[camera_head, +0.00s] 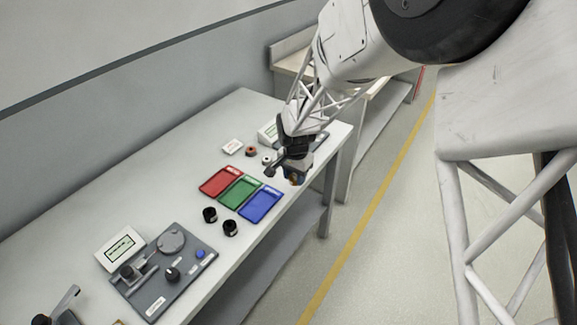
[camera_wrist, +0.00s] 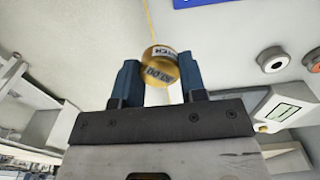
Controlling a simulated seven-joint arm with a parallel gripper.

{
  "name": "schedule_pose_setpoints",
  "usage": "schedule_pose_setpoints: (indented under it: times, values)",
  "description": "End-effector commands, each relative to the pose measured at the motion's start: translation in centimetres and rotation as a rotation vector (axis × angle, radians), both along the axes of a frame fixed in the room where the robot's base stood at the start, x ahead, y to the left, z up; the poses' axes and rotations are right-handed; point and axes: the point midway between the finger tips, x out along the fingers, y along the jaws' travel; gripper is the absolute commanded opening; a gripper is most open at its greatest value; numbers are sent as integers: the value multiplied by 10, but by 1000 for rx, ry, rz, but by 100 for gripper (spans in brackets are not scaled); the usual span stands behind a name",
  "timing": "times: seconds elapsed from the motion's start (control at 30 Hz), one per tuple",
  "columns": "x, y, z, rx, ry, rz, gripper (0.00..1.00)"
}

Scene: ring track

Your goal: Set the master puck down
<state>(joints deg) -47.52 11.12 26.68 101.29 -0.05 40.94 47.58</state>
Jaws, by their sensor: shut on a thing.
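The gold master puck (camera_wrist: 158,66) is between the two blue fingers of my gripper (camera_wrist: 157,82) in the wrist view, with a white label band and dark lettering on it. My gripper is shut on it. In the head view my gripper (camera_head: 296,178) is near the far right end of the bench, to the right of the blue tray, and the puck (camera_head: 294,182) shows only as a small gold patch. I cannot tell how high it is above the bench.
Red (camera_head: 220,181), green (camera_head: 240,192) and blue (camera_head: 261,204) trays lie mid-bench. Two black cylinders (camera_head: 220,221) stand before them. Small ring-like parts (camera_head: 251,151) and a display unit (camera_head: 268,132) are behind. A grey fixture plate (camera_head: 180,285) and another display (camera_head: 121,248) are at the near end.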

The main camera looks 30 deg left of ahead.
Motion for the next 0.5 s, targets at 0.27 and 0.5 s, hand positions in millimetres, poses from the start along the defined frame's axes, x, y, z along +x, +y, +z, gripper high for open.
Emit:
schedule_pose_setpoints:
  times: [0.27, 0.5]
  values:
    - [28, 29, -4, 0, 0, 0, 5]
    - [49, 52, -6, 0, 0, 0, 5]
